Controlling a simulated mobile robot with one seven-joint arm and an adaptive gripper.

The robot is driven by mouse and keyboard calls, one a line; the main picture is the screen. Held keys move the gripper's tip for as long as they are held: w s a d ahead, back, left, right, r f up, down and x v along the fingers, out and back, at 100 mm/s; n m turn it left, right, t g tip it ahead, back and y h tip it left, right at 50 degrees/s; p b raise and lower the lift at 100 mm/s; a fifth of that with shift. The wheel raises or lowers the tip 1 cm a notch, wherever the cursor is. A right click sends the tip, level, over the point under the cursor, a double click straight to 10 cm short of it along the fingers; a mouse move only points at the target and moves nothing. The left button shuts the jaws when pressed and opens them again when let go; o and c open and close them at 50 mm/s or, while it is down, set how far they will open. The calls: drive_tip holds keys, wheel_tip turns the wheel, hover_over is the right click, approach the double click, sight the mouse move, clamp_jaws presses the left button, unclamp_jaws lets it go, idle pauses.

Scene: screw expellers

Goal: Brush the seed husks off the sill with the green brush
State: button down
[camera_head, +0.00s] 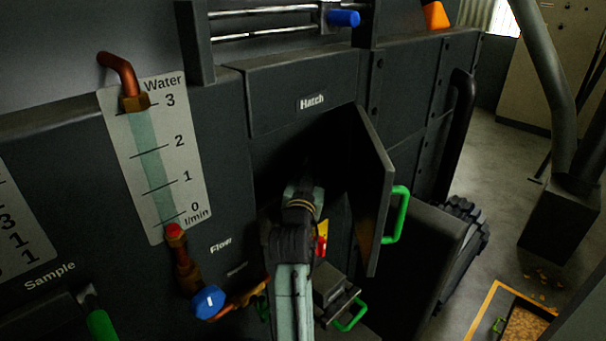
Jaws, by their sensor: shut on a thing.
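My arm reaches up from the bottom middle of the head view, with its wrist in front of the dark opening under the "Hatch" label. My gripper's fingers and anything between them are lost in the dark there. The hatch door (372,190) stands open to the right of my wrist, with a green handle (397,215) on its edge. I cannot make out the green brush, the sill or any husks on it; the inside of the opening is too dark.
A water gauge (158,160) with a copper pipe and a blue knob (208,301) is left of my arm. A small grey box (335,291) with a green handle sits low beside it. A dark upright rail (457,135) is at right; open floor lies beyond.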

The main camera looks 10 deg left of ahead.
drive_tip(key=shift+w+d+r, duration=0.2)
drive_tip(key=shift+w+d, duration=0.05)
drive_tip(key=s+a, duration=0.4)
drive_tip(key=s, duration=0.2)
drive_tip(key=shift+r, duration=0.15)
idle(0.5)
drive_tip(key=shift+a, duration=0.1)
